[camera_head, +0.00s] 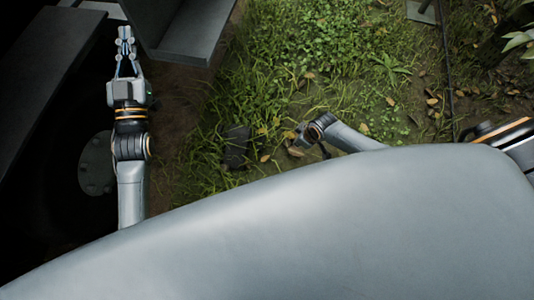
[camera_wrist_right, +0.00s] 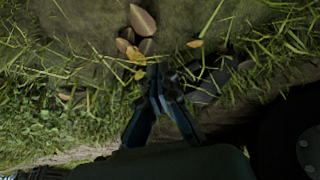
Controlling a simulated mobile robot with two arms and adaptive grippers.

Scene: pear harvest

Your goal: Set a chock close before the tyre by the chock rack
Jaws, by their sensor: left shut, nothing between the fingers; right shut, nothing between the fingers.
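A tyre, black and mostly in shadow, is at the left in the head view, with its pale bolted hub (camera_head: 97,163) showing. The hub also shows at the lower right edge of the right wrist view (camera_wrist_right: 309,146). A dark block, which looks like the chock (camera_head: 236,145), lies in the grass to the right of the tyre, with a gap between. It also shows in the right wrist view (camera_wrist_right: 206,87), partly behind grass. My right gripper (camera_head: 299,136) is shut and empty, low over the ground beside the block. My left gripper (camera_head: 125,37) is shut and empty near a grey metal structure.
The grey metal structure (camera_head: 188,40), perhaps the chock rack, stands at the top left. A metal post (camera_head: 424,10) stands at the top right. Grass and fallen leaves (camera_wrist_right: 142,20) cover the ground. A strip of bare soil lies between tyre and block.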

